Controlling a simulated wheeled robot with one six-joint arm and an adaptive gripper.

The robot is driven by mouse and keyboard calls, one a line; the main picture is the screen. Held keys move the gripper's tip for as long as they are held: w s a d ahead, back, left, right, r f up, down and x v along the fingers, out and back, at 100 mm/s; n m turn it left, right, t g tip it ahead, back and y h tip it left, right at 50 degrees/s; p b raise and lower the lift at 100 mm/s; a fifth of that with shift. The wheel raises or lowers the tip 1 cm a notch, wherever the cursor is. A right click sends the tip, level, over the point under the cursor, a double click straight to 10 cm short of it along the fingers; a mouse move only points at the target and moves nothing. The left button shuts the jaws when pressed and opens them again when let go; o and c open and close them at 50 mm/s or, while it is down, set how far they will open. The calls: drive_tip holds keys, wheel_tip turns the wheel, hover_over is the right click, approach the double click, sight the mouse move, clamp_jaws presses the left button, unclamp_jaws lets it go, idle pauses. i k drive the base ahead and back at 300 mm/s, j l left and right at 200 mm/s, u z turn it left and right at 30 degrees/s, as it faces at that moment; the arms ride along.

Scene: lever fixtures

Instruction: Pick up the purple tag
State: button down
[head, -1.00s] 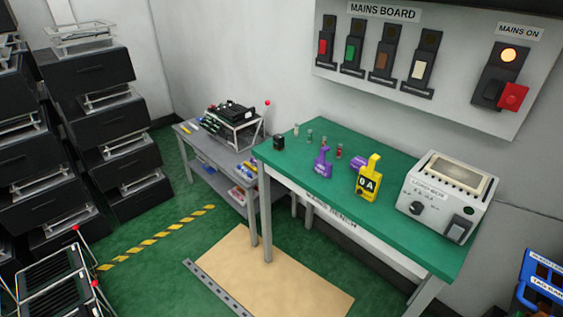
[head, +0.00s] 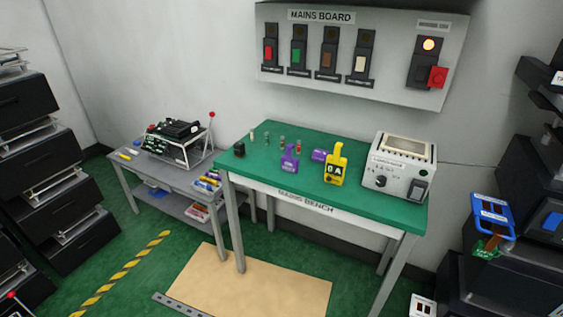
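A purple tag (head: 289,160) with a narrow upper loop and small pale lettering stands on the green-topped bench (head: 240,176), near its front edge. A second purple thing (head: 320,155), squat and rounded, lies just to its right; I cannot tell exactly what it is. A yellow tag-shaped tester (head: 336,165) marked "0 A" stands to the right of both. My gripper is not in view.
A low grey table (head: 130,170) adjoins on the left. A tan mat (head: 250,285) lies on clear floor in front. A blue tag rack (head: 492,218) is at right.

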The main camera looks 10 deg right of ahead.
sight(290, 164)
drive_tip(key=z, duration=2.7)
drive_tip(key=u, duration=2.7)
drive_tip(key=i+j+u, duration=0.1)
drive_tip(key=i+j, duration=0.25)
drive_tip(key=i+j+u, duration=0.1)
drive_tip(key=i+j, duration=0.2)
drive_tip(key=i, duration=0.25)
drive_tip(key=i+j+u, duration=0.15)
drive_tip(key=i+j, duration=0.15)
drive_tip(key=i, duration=0.15)
